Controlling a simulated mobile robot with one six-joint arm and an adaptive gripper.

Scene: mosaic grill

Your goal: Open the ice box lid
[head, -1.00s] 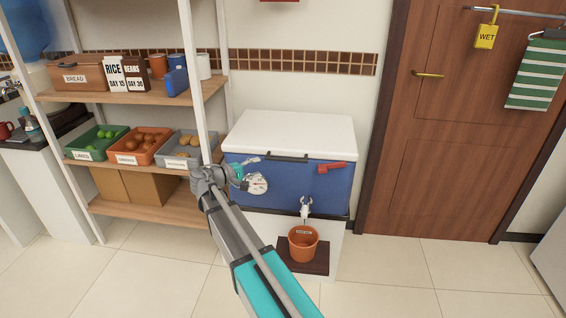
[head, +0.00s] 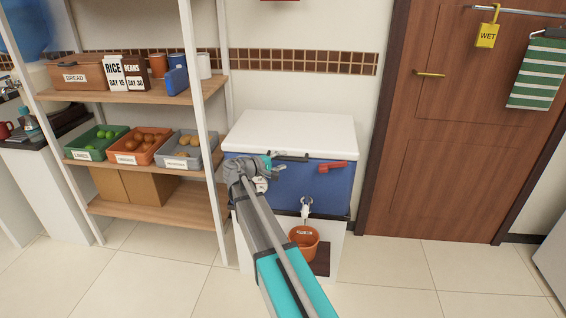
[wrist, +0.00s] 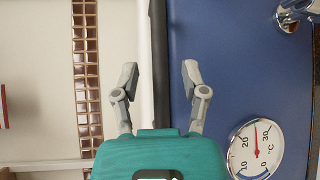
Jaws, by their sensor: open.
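The ice box (head: 315,185) is blue with a white lid (head: 290,130), and the lid is down. A dark handle (head: 292,157) sits at the lid's front edge. A red latch (head: 332,167) is on the front to its right. My gripper (head: 272,163) is at the box's upper front, by the left end of the handle. In the wrist view my open gripper (wrist: 161,78) has one finger over the white lid side and one over the blue front. The dark handle strip (wrist: 158,60) runs between them. I cannot tell whether they touch it.
A tap (head: 306,207) hangs above an orange pot (head: 304,242). A shelf with crates (head: 185,150) stands close on the left. The wooden door (head: 465,120) is at right.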

